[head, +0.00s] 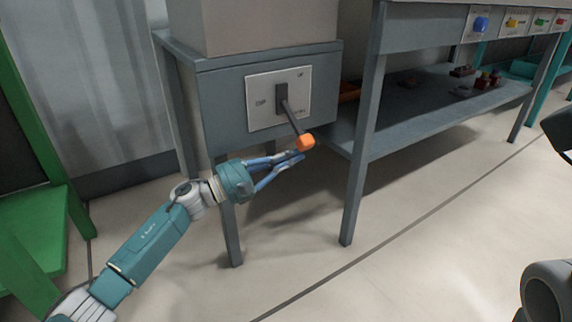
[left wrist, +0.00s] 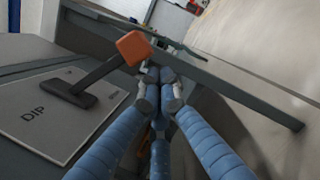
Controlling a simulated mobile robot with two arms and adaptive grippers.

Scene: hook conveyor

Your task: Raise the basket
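No basket shows in either view. A lever with an orange knob (head: 306,142) sticks out from a pale switch plate (head: 262,121) on a grey cabinet. In the left wrist view the orange knob (left wrist: 133,48) is just beyond and left of my fingertips, and the plate (left wrist: 50,125) reads "DIP". My left gripper (head: 298,156) is just below the knob, apart from it as far as I can tell. Its blue fingers converge at the tips (left wrist: 158,92), with nothing seen between them. My right gripper is not recognisable; only dark and grey parts show at the right edge.
A grey table (head: 375,100) with a lower shelf stands right of the cabinet. Its front carries coloured buttons, including a blue one (head: 481,24). Small items lie on the shelf. A green frame (head: 30,215) stands at the left. The floor in front is clear.

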